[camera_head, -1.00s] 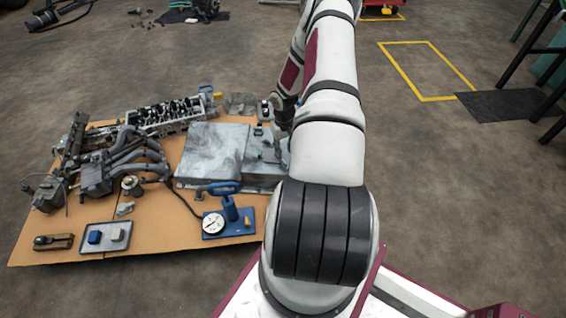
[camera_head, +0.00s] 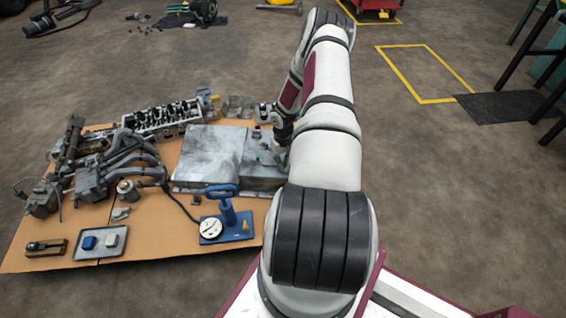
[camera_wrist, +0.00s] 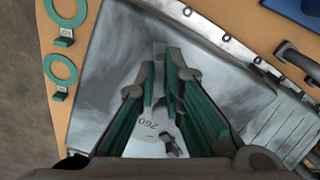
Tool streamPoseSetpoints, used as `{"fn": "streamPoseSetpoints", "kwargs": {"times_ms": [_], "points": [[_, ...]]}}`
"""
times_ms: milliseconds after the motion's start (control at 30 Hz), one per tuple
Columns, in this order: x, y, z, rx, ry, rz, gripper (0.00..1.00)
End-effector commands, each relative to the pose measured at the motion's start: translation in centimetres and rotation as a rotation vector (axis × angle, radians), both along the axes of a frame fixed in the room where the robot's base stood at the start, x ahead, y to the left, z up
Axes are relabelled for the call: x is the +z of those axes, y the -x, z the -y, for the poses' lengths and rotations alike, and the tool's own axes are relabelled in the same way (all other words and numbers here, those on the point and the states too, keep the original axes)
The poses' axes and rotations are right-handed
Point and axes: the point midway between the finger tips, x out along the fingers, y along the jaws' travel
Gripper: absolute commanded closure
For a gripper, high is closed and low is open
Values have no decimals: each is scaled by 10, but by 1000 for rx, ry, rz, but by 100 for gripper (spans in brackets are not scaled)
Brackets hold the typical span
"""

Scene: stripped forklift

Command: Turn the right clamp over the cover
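The grey metal cover (camera_head: 208,150) lies on the cardboard. In the head view my gripper (camera_head: 271,156) is low at its right part, partly hidden by my arm. In the wrist view my gripper (camera_wrist: 160,84) has green-lined fingers pointing down at the grey surface, with a narrow gap between them. A pale flat bar (camera_wrist: 160,48), which looks like the clamp, lines up with this gap. Whether the fingers touch it is unclear. A pale plate with dark markings (camera_wrist: 150,125) and a small dark fitting (camera_wrist: 171,147) show between the finger bases.
Two green rings (camera_wrist: 67,8) with small tags lie on the cardboard beside the cover. A blue press-like tool with a gauge (camera_head: 226,226), a tray with small blocks (camera_head: 101,243), a manifold (camera_head: 125,160) and an engine head (camera_head: 160,117) share the cardboard.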

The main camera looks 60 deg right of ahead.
Motion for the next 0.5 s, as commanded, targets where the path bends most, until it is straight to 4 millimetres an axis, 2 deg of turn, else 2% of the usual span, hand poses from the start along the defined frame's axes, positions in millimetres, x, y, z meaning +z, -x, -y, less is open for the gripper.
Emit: {"fn": "streamPoseSetpoints", "kwargs": {"times_ms": [500], "points": [[0, 0, 1, 95, 1, -1, 100]]}}
